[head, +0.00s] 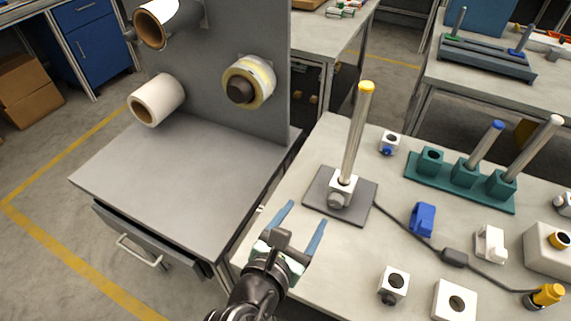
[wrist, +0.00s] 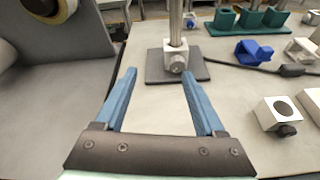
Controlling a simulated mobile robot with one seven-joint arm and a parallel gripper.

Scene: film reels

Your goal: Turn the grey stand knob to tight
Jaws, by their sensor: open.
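The grey stand knob (head: 337,201) is on the front of a white clamp block (head: 343,184) at the foot of an upright metal post (head: 357,130) with a yellow cap. The block stands on a dark grey base plate (head: 318,197). In the wrist view the knob (wrist: 178,64) faces me, beyond my fingertips. My gripper (head: 305,218) is open and empty, with two blue fingers, in front of the plate and short of the knob. It also shows in the wrist view (wrist: 160,74). I cannot read any tight marking on the knob.
A teal block rack (head: 460,200) with posts stands at the back right. A blue clamp (head: 423,219), a white clamp (head: 490,243) and a white block (head: 393,284) stand to the right. A dark cable (head: 405,232) runs right from the plate. A grey panel (head: 235,40) with rolls stands left.

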